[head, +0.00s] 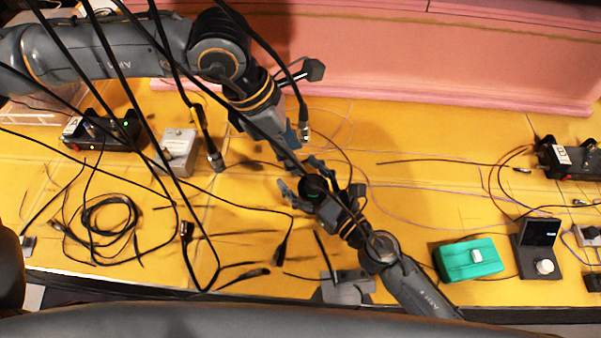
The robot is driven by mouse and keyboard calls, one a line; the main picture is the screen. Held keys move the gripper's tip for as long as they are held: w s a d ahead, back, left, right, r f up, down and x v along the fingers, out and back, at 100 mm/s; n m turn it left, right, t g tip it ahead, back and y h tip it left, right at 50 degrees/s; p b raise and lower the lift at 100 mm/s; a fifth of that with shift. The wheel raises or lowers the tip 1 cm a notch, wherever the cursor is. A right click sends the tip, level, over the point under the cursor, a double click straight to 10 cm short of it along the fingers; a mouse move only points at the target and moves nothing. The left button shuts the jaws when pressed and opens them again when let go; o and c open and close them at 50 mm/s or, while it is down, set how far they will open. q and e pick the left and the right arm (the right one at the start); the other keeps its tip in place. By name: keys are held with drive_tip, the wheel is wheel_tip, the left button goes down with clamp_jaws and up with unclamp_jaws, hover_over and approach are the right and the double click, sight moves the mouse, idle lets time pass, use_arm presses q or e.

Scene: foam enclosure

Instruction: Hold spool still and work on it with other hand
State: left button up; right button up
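My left arm comes in from the upper left and bends down to its gripper (292,148) near the middle of the table. My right arm comes up from the lower right, and its gripper (318,178) meets the left one there. Both hands are close together and overlap in the picture. A small dark round part with a green mark (314,185) shows between the fingers. I cannot tell whether it is the spool or part of my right gripper. No spool stands out clearly, and the grip of both hands is unclear.
Black cables cross the yellow table, with a coil (108,222) at left. A grey box (178,148) and a black device (105,132) stand at left. A green box (468,260) and a black device with a knob (538,250) stand at right. A pink foam wall (420,60) closes the back.

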drive_tip(key=shift+w+a, duration=0.1)
drive_tip(key=shift+c, duration=0.2)
clamp_jaws()
idle(0.6)
